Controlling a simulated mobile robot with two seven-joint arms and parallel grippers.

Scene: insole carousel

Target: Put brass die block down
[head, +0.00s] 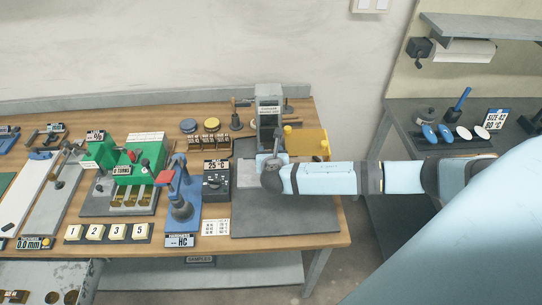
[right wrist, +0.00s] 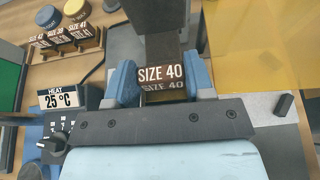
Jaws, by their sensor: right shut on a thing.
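The brass die block (right wrist: 160,75), its dark face lettered SIZE 40, sits between the two blue fingers of my right gripper (right wrist: 161,82). The gripper is shut on it. In the head view my right gripper (head: 273,162) is at the grey press (head: 268,108), in front of its upright, and the block is hidden there by the gripper and wrist. I cannot tell whether the block touches a surface below. My left gripper is not in view.
A yellow see-through guard (head: 308,143) stands right of the press. A rack of other size blocks (head: 210,143) and a heat box (head: 216,182) reading 25 °C are to the left. The dark mat (head: 290,218) in front is bare.

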